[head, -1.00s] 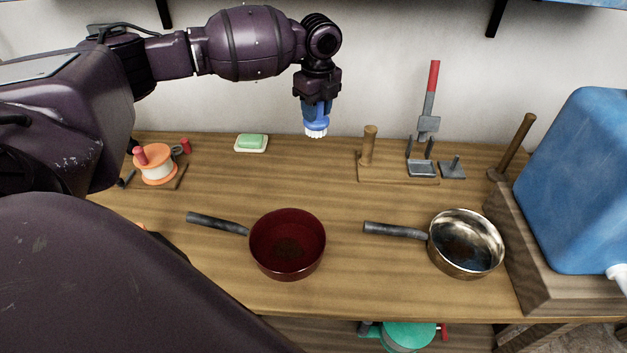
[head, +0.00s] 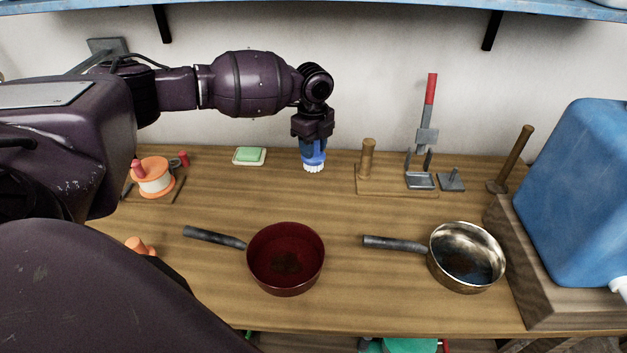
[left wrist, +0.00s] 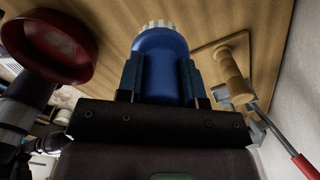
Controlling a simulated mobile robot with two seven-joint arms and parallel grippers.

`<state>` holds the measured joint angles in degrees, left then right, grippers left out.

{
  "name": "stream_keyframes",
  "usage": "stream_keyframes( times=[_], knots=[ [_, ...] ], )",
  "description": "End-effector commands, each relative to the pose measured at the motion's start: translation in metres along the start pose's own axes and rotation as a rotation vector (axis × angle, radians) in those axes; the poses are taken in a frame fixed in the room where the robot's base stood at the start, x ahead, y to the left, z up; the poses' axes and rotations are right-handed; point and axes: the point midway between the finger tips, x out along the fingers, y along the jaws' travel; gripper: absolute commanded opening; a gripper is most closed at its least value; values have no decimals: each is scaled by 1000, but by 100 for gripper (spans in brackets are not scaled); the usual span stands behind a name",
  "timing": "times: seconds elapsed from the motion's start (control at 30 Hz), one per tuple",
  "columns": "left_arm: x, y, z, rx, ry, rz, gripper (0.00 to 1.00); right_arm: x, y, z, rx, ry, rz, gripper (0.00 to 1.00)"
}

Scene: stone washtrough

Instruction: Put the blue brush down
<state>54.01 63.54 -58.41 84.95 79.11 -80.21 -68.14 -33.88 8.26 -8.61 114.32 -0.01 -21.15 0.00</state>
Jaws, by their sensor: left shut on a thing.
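The blue brush (head: 313,157) has a blue body and white bristles that point down. My left gripper (head: 312,142) is shut on it from above, near the back of the wooden table (head: 350,215), between the green soap and a wooden stand. In the left wrist view the blue brush (left wrist: 161,62) sits between the two fingers of the left gripper (left wrist: 161,80). The bristles are at or just above the tabletop; I cannot tell whether they touch. My right gripper is not in view.
Green soap on a dish (head: 249,156) lies left of the brush. A wooden stand with a peg (head: 367,160) is close on its right. A red pan (head: 286,258) and a metal pan (head: 467,257) stand in front. A blue canister (head: 575,190) is far right.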

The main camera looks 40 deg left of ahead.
Motion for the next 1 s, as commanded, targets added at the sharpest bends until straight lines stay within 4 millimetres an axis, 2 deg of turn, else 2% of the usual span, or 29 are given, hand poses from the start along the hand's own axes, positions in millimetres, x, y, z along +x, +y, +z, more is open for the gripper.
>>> stream_keyframes(
  times=[0.03, 0.1, 0.3, 0.57, 0.67, 0.8, 1.0],
  knots=[
    [14, 1, 0, 0, 1, 5, 10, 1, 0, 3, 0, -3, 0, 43],
    [29, 1, 0, 0, 1, 4, 10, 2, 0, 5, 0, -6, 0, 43],
    [61, 0, 0, 0, -1, 1, 10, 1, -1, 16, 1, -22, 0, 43],
    [75, 0, 0, 0, 0, 0, 10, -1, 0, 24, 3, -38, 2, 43],
    [87, 1, 0, -1, 0, 3, 10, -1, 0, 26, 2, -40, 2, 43],
    [105, 0, 0, -1, 1, 2, 10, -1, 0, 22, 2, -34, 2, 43],
    [108, 0, 0, 1, -1, -1, 10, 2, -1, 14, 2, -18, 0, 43]
  ],
)
